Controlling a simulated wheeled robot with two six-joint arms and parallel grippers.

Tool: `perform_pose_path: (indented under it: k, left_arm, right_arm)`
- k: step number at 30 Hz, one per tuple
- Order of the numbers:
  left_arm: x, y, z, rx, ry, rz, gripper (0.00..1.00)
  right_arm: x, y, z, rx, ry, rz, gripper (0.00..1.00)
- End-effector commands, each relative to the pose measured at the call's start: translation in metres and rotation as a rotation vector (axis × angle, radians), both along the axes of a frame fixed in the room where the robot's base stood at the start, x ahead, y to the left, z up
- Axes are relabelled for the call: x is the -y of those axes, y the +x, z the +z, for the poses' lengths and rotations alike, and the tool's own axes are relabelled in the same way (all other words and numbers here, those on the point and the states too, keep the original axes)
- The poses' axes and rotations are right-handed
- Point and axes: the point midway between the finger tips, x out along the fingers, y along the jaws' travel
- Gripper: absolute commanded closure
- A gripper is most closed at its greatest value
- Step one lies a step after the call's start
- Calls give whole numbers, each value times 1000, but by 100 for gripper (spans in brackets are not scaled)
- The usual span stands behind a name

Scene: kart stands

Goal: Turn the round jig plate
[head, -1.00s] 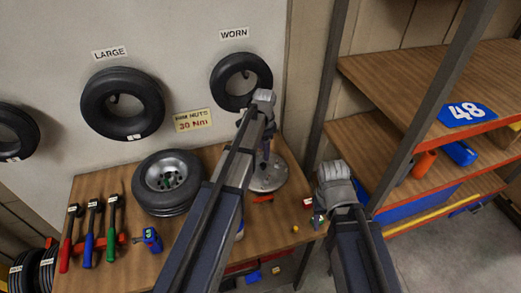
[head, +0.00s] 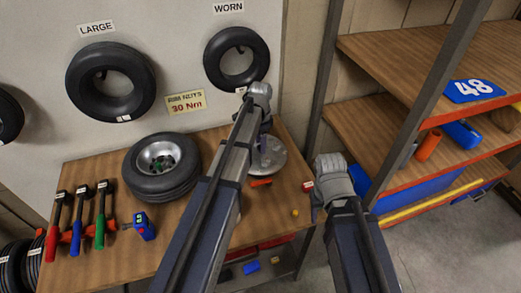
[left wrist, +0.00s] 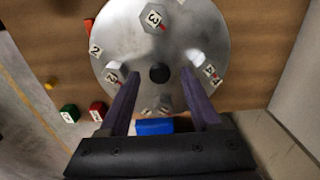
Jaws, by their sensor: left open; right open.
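The round jig plate (head: 275,163) is a grey metal disc on the right part of the workbench. In the left wrist view the plate (left wrist: 200,28) has a dark central knob (left wrist: 159,72) and pale upright posts with number tags such as 2, 3 and 4 around it. My left gripper (head: 263,140) is over the plate. In the left wrist view its open fingers (left wrist: 161,76) lie on either side of the knob, with nothing held; their height above the plate is unclear. My right gripper (head: 318,203) is right of the bench, mostly hidden behind its own wrist.
A red piece (head: 261,183) lies close by the plate. Shelving with a dark upright post (head: 408,125) stands to the right. Tyres hang on the wall behind.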

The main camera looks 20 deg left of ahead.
Motion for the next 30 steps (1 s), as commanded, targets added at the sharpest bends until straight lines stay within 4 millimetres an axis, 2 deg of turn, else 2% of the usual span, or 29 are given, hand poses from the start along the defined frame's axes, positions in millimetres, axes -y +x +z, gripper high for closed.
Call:
perform_pose_path:
  k: [2, 11, 28, 30]
  left_arm:
    - [0, 0, -8, 0, 0, 0, 36]
    - [0, 0, -7, 0, 0, 0, 36]
    - [0, 0, -7, 0, 0, 0, 99]
    - [0, 0, -7, 0, 0, 0, 100]
  right_arm:
    - [0, 0, -8, 0, 0, 0, 50]
    - [0, 0, -7, 0, 0, -1, 50]
    - [0, 0, -7, 0, 0, -1, 50]
    - [0, 0, -7, 0, 0, -1, 50]
